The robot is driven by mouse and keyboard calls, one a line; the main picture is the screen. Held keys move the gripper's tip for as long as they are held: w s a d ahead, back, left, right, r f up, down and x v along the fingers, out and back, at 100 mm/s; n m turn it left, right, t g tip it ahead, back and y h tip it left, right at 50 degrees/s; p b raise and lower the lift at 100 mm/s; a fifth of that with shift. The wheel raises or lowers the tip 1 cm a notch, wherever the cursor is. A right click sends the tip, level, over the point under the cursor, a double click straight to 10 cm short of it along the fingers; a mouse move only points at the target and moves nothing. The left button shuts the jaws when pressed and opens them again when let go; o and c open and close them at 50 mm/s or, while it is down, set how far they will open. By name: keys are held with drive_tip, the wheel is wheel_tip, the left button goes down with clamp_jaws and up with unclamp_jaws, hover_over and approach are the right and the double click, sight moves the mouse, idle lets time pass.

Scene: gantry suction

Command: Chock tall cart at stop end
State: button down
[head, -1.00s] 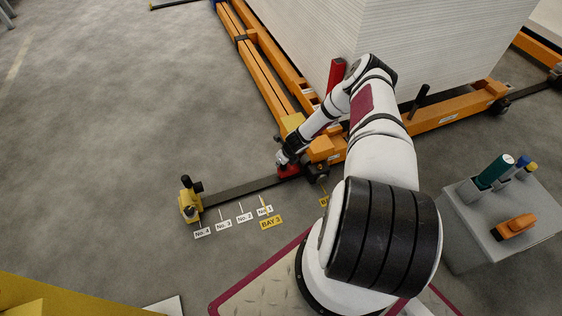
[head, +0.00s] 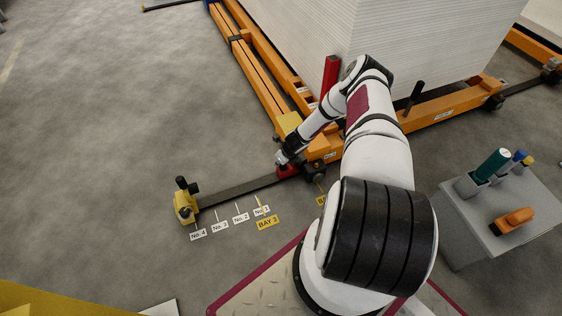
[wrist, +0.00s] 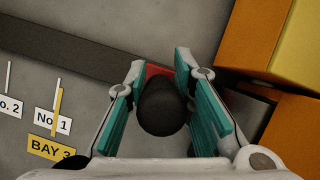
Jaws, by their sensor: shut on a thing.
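A red chock (head: 287,171) with a black knob (wrist: 162,110) sits on or just over the dark floor rail (head: 237,189). My gripper (wrist: 160,82) is shut around the knob, its teal pads on both sides; in the head view my gripper (head: 283,160) is partly hidden by the wrist. The chock is close to the wheel end of the orange cart (head: 440,113), which bears a tall stack of white sheets (head: 385,45). I cannot tell whether the chock touches the wheel. A yellow end stop (head: 185,206) with a black knob stands at the rail's left end.
Floor labels No. 1 to No. 4 and a yellow BAY 3 tag (head: 267,223) lie along the rail's near side. A grey stand (head: 475,240) at right holds bottles and an orange tool (head: 514,221). A red post (head: 331,75) rises behind my arm. Floor at left is clear.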

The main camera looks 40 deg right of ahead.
drive_tip(key=c, duration=1.3)
unclamp_jaws()
drive_tip(key=v, duration=1.2)
drive_tip(key=shift+w, duration=0.1)
